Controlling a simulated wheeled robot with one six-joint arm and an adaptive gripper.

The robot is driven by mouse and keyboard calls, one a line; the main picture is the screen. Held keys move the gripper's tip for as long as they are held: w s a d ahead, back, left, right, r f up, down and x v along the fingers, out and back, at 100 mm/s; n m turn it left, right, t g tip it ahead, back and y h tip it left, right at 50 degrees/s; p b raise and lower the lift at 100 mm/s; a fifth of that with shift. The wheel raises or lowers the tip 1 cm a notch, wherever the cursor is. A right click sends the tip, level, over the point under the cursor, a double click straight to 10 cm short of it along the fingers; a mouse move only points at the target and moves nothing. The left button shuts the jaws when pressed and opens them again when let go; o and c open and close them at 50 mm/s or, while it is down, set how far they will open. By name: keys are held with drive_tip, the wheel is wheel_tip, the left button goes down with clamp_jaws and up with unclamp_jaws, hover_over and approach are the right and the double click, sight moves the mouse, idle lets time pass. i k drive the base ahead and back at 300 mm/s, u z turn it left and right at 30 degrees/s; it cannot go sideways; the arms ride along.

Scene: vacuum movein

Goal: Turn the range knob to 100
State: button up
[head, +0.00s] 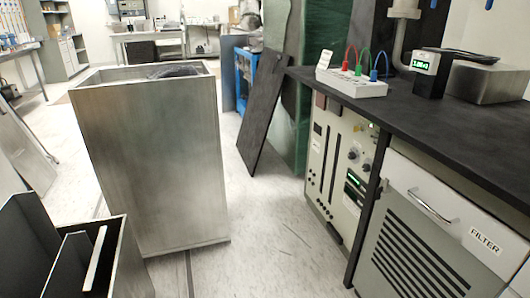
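A beige instrument rack (335,165) stands under the dark bench at right of centre. Its right-hand panel carries small round knobs (353,153), with green displays (355,180) below them. The labels and dial marks are too small to read, so I cannot tell which knob is the range knob or where it points. A small black device (432,75) with a lit green readout stands on the bench; the digits are not clearly legible. My gripper is not in view.
A tall metal bin (150,165) stands left of centre. Pale floor (270,235) lies free between it and the rack. A FILTER cabinet (430,225) is at right. A white box with coloured leads (350,82) sits on the dark bench (460,115). A dark panel (262,110) leans behind.

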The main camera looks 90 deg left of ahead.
sight(351, 155)
drive_tip(key=u, duration=2.55)
drive_tip(key=k, duration=0.4)
drive_tip(key=z, duration=0.6)
drive_tip(key=i, duration=1.5)
drive_tip(key=u, duration=0.8)
